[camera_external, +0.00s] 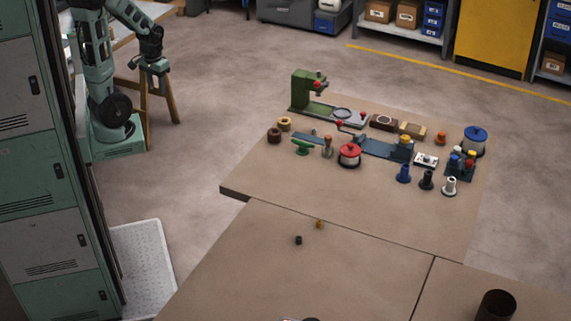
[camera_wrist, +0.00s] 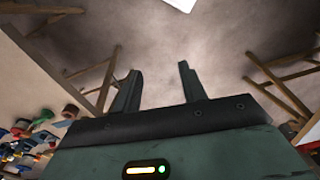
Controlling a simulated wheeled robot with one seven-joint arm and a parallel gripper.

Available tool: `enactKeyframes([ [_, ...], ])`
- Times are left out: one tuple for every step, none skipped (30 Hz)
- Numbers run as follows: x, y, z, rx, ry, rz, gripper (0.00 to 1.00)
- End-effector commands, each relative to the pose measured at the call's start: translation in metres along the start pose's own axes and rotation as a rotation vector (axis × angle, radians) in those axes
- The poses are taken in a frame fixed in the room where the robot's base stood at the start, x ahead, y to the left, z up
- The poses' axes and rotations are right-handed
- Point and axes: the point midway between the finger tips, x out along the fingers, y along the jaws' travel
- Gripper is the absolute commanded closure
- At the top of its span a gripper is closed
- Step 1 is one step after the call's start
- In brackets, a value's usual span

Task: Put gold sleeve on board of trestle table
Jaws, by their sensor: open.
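A small gold piece (camera_external: 319,224), which looks like the gold sleeve, stands on the large brown worktop (camera_external: 270,245) near the seam between two tops. My gripper (camera_external: 160,72) is beside this table, far from the gold piece. In the wrist view, my gripper (camera_wrist: 160,85) has its two fingers apart with nothing between them. Wooden trestle legs (camera_wrist: 105,80) show on both sides there.
A small black piece (camera_external: 298,240) stands beside the gold one. Many tools and parts crowd the far worktop, including a green press (camera_external: 299,92) and a red-lidded jar (camera_external: 349,155). A dark cup (camera_external: 496,305) stands lower right. Green lockers (camera_external: 25,165) are at left. Open floor separates my arm from the worktops.

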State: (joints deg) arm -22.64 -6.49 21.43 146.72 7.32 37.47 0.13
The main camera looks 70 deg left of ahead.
Motion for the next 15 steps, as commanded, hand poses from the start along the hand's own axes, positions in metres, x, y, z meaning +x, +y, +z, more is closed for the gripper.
enactKeyframes([
  [0.0,0.0,0.001,-0.006,0.001,0.002,0.58],
  [0.0,0.0,0.001,-0.006,0.0,0.003,0.58],
  [0.0,0.0,0.0,-0.005,0.0,0.002,0.58],
  [0.0,0.0,0.0,-0.004,0.0,0.002,0.58],
  [0.0,0.0,0.0,-0.003,0.0,0.001,0.58],
  [0.0,0.0,0.0,-0.003,0.0,0.001,0.58],
  [0.0,0.0,0.0,-0.003,0.0,0.001,0.58],
  [0.0,0.0,0.0,-0.002,0.0,0.001,0.58],
  [0.0,0.0,0.0,-0.002,0.0,0.001,0.58],
  [0.0,0.0,0.0,-0.001,0.0,0.0,0.58],
  [0.0,0.0,0.0,-0.001,0.0,0.0,0.58],
  [0.001,0.001,-0.001,0.003,0.002,-0.001,0.58],
  [0.002,0.003,-0.003,0.008,0.005,-0.002,0.58],
  [0.003,0.005,-0.006,0.017,0.01,-0.004,0.58],
  [0.005,0.01,-0.011,0.034,0.02,-0.009,0.58],
])
